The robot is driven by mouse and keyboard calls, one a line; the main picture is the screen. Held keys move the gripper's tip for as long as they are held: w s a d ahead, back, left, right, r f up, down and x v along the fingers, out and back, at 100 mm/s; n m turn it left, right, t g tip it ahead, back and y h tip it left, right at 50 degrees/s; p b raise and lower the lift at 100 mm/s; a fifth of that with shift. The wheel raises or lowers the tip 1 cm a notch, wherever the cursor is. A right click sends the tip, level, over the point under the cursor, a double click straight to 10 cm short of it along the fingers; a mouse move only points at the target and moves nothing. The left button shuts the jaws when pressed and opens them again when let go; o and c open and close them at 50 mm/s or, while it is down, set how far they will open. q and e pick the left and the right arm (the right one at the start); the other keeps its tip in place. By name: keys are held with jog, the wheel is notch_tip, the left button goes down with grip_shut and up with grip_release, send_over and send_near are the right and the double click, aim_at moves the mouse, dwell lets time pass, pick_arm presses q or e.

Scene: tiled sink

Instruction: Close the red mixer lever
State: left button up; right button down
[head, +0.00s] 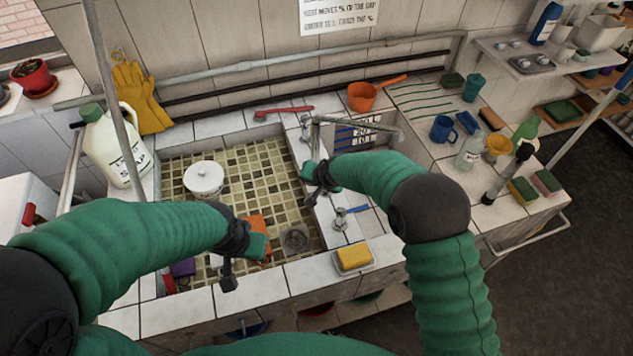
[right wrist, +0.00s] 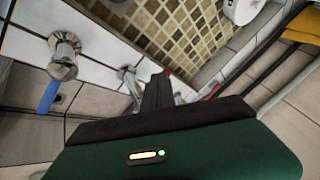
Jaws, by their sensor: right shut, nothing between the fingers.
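The red mixer lever (head: 285,111) lies along the tiled ledge behind the sink, left of the metal tap (head: 355,122). Part of it shows in the right wrist view (right wrist: 212,91), beyond my gripper. A blue lever (head: 356,209) sits on a metal valve nearer the front; it also shows in the right wrist view (right wrist: 49,95). My right gripper (head: 312,182) is over the divider at the sink's right side, shut and empty, apart from the red lever. My left gripper (head: 238,262) hangs over the front of the basin; its finger opening is unclear.
A white lidded pot (head: 204,180) and an orange item (head: 257,228) are in the tiled basin (head: 255,165). A soap jug (head: 115,150) stands left, a yellow sponge (head: 354,256) at the front ledge. An orange pan (head: 362,97) is behind the tap.

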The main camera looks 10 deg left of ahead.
pick_arm(q)
jog(key=shift+d, duration=0.1)
pick_arm(e)
jog(key=shift+w+a, duration=0.45)
jog(key=shift+a, duration=0.15)
pick_arm(q)
jog(key=shift+d, duration=0.1)
pick_arm(e)
jog(key=shift+d, duration=0.1)
